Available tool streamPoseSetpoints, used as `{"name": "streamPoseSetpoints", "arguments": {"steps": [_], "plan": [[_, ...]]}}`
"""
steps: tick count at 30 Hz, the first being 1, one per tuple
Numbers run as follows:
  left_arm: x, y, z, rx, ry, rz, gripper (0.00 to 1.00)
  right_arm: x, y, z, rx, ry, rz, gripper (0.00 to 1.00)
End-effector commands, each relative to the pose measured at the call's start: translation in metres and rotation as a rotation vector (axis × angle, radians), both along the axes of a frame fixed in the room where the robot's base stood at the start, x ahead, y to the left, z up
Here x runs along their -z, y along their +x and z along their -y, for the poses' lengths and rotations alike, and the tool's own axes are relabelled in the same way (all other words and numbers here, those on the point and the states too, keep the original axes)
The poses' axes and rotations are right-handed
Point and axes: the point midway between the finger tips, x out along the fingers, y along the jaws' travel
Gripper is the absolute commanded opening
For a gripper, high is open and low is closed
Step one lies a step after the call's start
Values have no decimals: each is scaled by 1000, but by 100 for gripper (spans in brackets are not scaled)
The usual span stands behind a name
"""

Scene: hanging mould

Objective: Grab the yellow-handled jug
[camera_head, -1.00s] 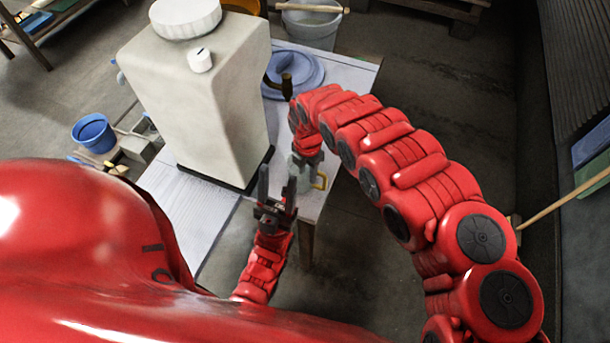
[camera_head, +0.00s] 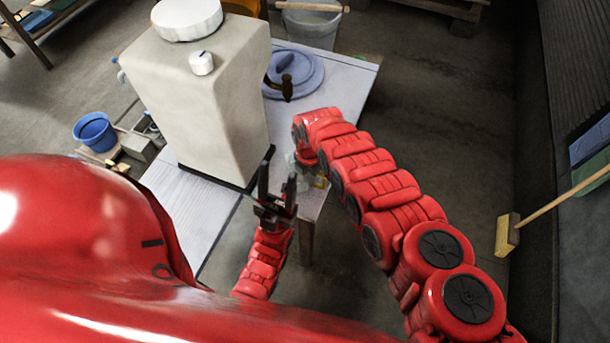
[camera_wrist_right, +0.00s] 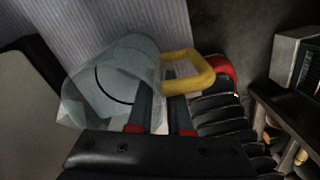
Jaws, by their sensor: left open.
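The jug is translucent grey with a yellow handle. In the right wrist view the jug (camera_wrist_right: 105,85) lies large before my right gripper (camera_wrist_right: 163,98), its yellow handle (camera_wrist_right: 205,72) pointing right. The two right fingers are apart from each other and overlap the jug's handle side; whether they press on it is unclear. My left gripper (camera_head: 277,173) is open and empty, just left of the jug and below the white container.
A large white container (camera_head: 200,100) with a round lid stands on the table (camera_head: 345,75). A blue bucket (camera_head: 95,132) is at left. A long-handled brush (camera_head: 508,234) stands at right.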

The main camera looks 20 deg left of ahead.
Motion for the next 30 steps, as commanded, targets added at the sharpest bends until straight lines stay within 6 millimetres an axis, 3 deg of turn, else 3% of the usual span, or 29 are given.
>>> {"name": "streamPoseSetpoints", "arguments": {"steps": [3,30], "plan": [[0,0,0,0,0,0,50,0,0,0,0,0,0,0],[0,0,0,0,0,0,50,0,0,0,0,0,0,0]]}}
